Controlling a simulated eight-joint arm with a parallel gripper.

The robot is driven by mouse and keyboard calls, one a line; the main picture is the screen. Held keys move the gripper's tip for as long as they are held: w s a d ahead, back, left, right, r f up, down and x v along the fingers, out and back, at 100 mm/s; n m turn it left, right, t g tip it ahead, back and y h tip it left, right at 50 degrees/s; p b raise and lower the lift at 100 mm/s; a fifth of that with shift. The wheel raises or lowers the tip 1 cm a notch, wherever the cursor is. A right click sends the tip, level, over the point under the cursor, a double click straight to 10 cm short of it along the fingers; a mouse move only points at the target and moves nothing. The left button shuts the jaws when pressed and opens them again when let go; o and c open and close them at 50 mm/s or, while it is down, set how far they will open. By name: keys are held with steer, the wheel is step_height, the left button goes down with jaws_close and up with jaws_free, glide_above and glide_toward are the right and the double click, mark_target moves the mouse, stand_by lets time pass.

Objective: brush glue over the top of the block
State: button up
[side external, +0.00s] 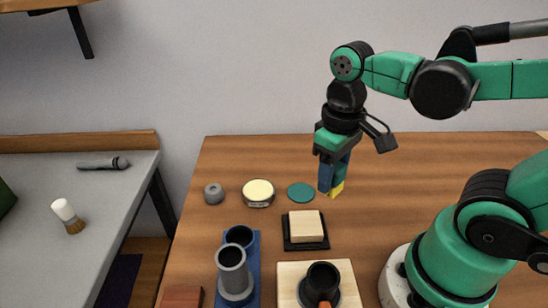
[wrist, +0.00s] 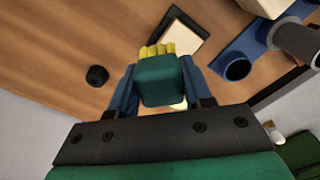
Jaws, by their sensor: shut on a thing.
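My gripper (side external: 330,180) is shut on a brush with a teal handle (wrist: 160,80) and yellow bristles (wrist: 157,50). The bristles point down in the side view (side external: 337,189), low over the table behind and right of the block. I cannot tell whether they touch the table. The pale wooden block (side external: 305,225) lies in a black tray (side external: 306,245), apart from the brush; it also shows in the wrist view (wrist: 177,35). A round pot with a pale yellow top (side external: 258,189), perhaps the glue, stands to the left of my gripper.
A flat teal disc (side external: 300,192) lies between pot and gripper. A small grey round part (side external: 213,193) is left of the pot. In front stand a blue holder with a grey tube (side external: 232,262) and a board with a black cup (side external: 322,280). A white-handled brush (side external: 63,209) lies on the grey side table.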

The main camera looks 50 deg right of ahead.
mark_target(317, 220)
steer(key=shift+f, duration=3.45)
steer(key=shift+w+a+f, duration=0.4)
steer(key=shift+w, duration=0.05)
steer(key=shift+w+a+f, duration=0.1)
steer(key=shift+w+a, duration=1.75)
steer(key=shift+s+d, duration=2.2)
steer(key=shift+d, duration=0.05)
steer(key=shift+s+a, duration=0.2)
steer(key=shift+s, duration=0.05)
steer(key=shift+w+a, duration=2.35)
steer(key=shift+a, duration=0.1)
steer(key=shift+s+d, duration=2.45)
steer(key=shift+d, duration=0.05)
steer(key=shift+a+r, duration=0.1)
steer(key=shift+r, duration=3.95)
